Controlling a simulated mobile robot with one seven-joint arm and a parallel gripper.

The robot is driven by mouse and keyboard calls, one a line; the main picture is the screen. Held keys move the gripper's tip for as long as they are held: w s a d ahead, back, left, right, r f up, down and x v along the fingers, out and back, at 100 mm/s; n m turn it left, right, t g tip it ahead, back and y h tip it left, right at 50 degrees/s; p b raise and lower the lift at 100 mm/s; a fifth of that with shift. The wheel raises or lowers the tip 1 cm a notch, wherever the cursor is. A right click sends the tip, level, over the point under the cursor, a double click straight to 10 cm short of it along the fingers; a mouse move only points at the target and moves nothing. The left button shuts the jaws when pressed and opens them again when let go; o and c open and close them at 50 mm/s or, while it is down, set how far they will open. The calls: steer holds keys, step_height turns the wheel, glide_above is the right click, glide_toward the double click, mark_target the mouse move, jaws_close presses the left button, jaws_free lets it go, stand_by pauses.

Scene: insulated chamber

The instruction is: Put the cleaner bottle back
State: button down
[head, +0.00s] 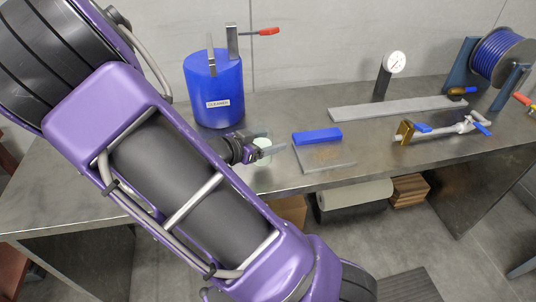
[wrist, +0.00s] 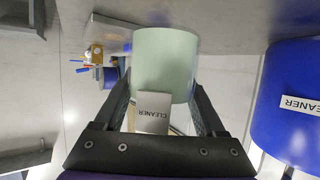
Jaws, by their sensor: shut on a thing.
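The cleaner bottle (wrist: 165,60) is a pale green cylinder with a grey label reading CLEANER, upside down in the wrist view. My gripper (wrist: 165,92) is shut on it, one dark finger on each side. In the head view the bottle (head: 262,158) shows only partly behind my gripper (head: 270,149), close over the bench's front part; I cannot tell whether its base touches the bench. A large blue cylinder (head: 214,90), also labelled CLEANER, stands behind and left of the gripper. It also shows at the right of the wrist view (wrist: 290,125).
The metal bench (head: 350,165) carries a blue block (head: 317,136) on a grey plate (head: 325,158), right of my gripper. Further right are a long grey bar (head: 400,108), a gauge (head: 394,63), a brass-and-blue valve fitting (head: 405,131) and a hose reel (head: 500,57).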

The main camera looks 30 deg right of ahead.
steer(key=shift+f+b, duration=0.5)
steer(key=shift+f, duration=1.2)
steer(key=shift+f, duration=0.1)
jaws_free()
steer(key=shift+a+r, duration=0.3)
steer(key=shift+a, duration=0.05)
steer(key=p+v, duration=0.2)
steer(key=v, duration=0.9)
steer(key=shift+s+a+p, duration=0.1)
steer(key=shift+a+p, duration=0.05)
steer(key=shift+p, duration=0.25)
